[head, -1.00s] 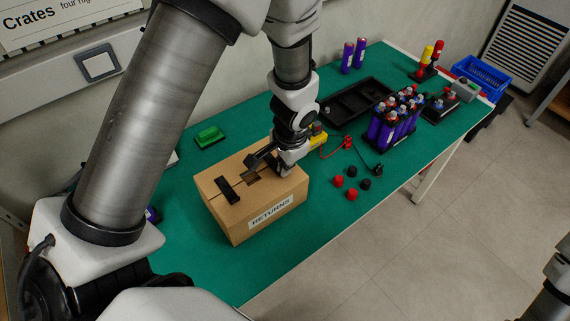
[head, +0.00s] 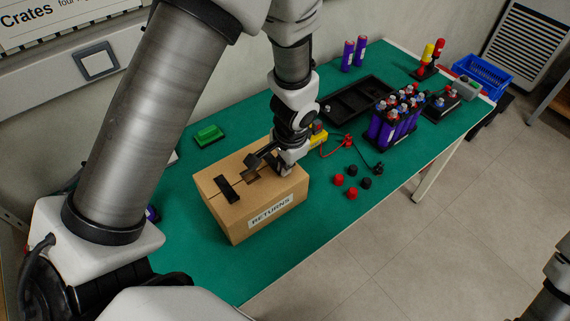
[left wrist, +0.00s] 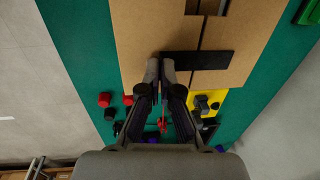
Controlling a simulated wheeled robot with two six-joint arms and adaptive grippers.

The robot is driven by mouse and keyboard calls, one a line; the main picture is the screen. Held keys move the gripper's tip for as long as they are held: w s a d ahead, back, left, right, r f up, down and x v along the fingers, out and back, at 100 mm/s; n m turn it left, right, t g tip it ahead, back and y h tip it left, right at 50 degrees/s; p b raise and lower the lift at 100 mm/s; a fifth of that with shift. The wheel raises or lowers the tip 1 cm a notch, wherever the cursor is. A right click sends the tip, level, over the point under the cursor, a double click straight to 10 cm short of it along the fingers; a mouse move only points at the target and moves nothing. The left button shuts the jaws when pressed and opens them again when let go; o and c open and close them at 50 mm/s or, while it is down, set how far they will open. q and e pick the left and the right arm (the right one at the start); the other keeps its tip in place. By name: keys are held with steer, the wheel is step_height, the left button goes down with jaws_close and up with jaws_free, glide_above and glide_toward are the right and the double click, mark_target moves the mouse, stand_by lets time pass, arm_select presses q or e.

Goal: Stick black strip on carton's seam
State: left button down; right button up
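The brown carton (head: 270,196) with a "RETURNS" label sits on the green table; its top seam and a cut-out show. A black strip (left wrist: 205,60) lies across the seam near one end of the carton in the left wrist view. My left gripper (left wrist: 160,64) has its fingertips close together at the strip's left end and appears shut on it. In the head view my left gripper (head: 275,166) is low over the carton's right half, partly hidden by its own wrist. Another black piece (head: 227,188) lies across the seam on the carton's left half. My right gripper is not seen.
A yellow device (head: 318,136) with red and black leads stands close behind the carton's right end. Red and black caps (head: 351,193) lie to the right. Beyond are a black tray (head: 330,116), a rack of purple cells (head: 392,128) and a green block (head: 208,135).

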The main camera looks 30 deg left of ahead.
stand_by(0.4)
arm_select(q)
steer(key=c, duration=1.2)
jaws_free()
steer(key=shift+f, duration=0.1)
steer(key=shift+c, duration=0.2)
step_height(320, 180, up, 12)
steer(key=d, duration=0.1)
steer(key=shift+s+d, duration=0.25)
steer(key=shift+s, duration=0.1)
steer(key=shift+f, duration=0.1)
